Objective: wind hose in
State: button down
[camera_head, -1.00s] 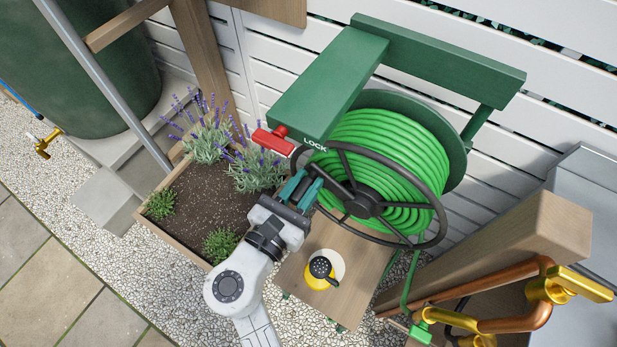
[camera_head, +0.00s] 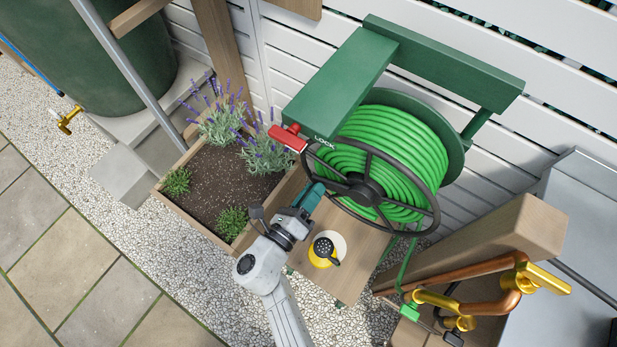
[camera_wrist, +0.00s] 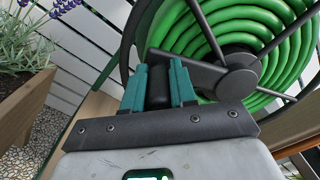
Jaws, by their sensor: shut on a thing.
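The bright green hose (camera_head: 388,145) lies in several coils on the green reel, and also shows in the wrist view (camera_wrist: 240,32). A green length hangs from the reel (camera_head: 408,262) toward the brass tap. The dark spoked wheel (camera_head: 437,208) is on the reel's near side. My gripper (camera_head: 312,196) is at the wheel's lower left. In the wrist view its teal fingers are closed around the black crank handle (camera_wrist: 158,88), which joins a dark arm leading to the hub. The red lock lever (camera_head: 287,137) sits beside the LOCK label, up and left of the wheel.
A wooden planter (camera_head: 204,236) with lavender is left of my arm. A yellow shaker (camera_head: 323,254) stands on the small wooden table below the reel. A wooden post (camera_head: 500,240) and brass pipework are at the right. Paving lies open at lower left.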

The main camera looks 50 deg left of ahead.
aim_at(349, 206)
jog(key=d+f+n+p, duration=0.1)
jog(key=n, duration=0.1)
jog(key=w+d+f+n+p, duration=0.1)
jog(key=d+f+n, duration=0.1)
jog(key=n, duration=0.1)
jog(key=d+f+n+p, duration=0.1)
jog(key=d+f+n, duration=0.1)
jog(key=n, duration=0.1)
jog(key=shift+w+d, duration=0.15)
jog(key=shift+d, duration=0.05)
jog(key=shift+w+d+f+n+p, duration=0.15)
jog(key=shift+d+f+n+p, duration=0.25)
jog(key=shift+d+n, duration=0.35)
jog(key=shift+w+d+f+n+p, duration=0.1)
jog(key=shift+d+f+n+p, duration=0.1)
jog(key=shift+d+n+p, duration=0.5)
jog(key=shift+a, duration=0.15)
jog(key=c, duration=0.9)
grip_release()
jog(key=v, duration=1)
jog(key=shift+s+p, duration=0.35)
jog(key=shift+p, duration=0.1)
